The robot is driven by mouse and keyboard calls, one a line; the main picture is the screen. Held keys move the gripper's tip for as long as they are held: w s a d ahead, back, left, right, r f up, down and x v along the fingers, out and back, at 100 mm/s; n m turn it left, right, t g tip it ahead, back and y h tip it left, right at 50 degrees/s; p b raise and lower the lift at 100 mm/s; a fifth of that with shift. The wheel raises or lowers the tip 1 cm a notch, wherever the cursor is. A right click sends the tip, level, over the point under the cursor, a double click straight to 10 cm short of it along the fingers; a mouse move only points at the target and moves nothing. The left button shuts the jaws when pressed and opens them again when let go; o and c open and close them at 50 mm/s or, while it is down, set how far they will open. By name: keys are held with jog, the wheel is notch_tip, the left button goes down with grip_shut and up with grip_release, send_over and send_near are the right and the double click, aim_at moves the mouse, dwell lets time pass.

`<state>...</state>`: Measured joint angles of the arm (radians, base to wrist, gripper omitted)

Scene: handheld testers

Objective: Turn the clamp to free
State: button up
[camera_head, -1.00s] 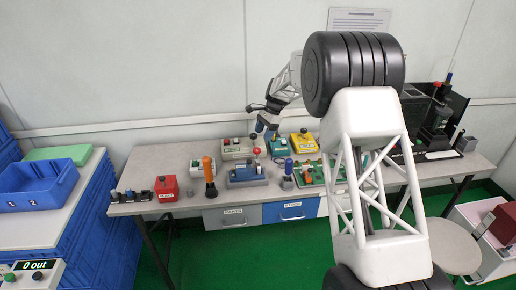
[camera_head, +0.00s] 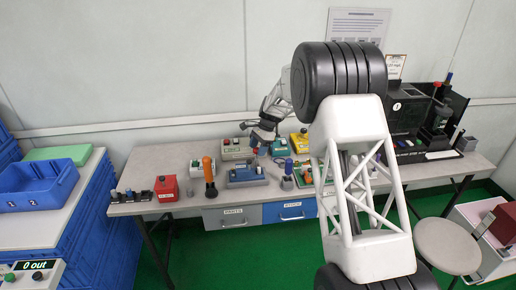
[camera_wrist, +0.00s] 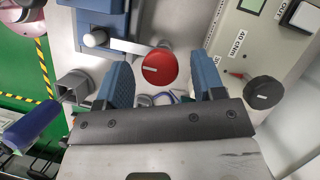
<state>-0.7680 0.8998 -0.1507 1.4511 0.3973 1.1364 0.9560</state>
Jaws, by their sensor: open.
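A round red knob (camera_wrist: 159,67) with a white mark stands beside a blue fixture (camera_wrist: 101,20) with a white rod in the wrist view. It may be the clamp's knob; no lettering confirms it. My gripper (camera_wrist: 162,80) is open, its two blue fingers on either side of the knob, with gaps visible. I cannot tell the height between fingertips and knob. In the head view my gripper (camera_head: 262,143) is over the bench, just behind the blue fixture (camera_head: 246,175).
A black knob (camera_wrist: 263,92) on a pale green box is right of my fingers. A square grey post (camera_wrist: 74,86) and a dark blue handle (camera_wrist: 32,124) are on the left. An orange-handled tool (camera_head: 209,172) and a red box (camera_head: 166,188) stand left on the bench.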

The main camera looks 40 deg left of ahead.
jog(key=shift+c, duration=0.4)
jog(key=c, duration=0.8)
jog(key=shift+c, duration=0.2)
jog(key=shift+n, duration=0.4)
jog(key=n+h, duration=0.1)
jog(key=n, duration=0.2)
jog(key=shift+a+n+g+h, duration=0.1)
jog(key=shift+n+g+h, duration=0.2)
jog(key=shift+h, duration=0.1)
jog(key=n+h, duration=0.1)
jog(key=n, duration=0.3)
jog(key=shift+a+h, duration=0.15)
jog(key=shift+h, duration=0.25)
jog(key=n+t+h, duration=0.1)
jog(key=n, duration=0.4)
jog(key=shift+a, duration=0.1)
jog(key=n+t, duration=0.1)
jog(key=n, duration=0.1)
jog(key=n+h, duration=0.1)
jog(key=n, duration=0.1)
jog(key=shift+s+t, duration=0.15)
jog(key=shift+t, duration=0.25)
jog(key=shift+n, duration=0.3)
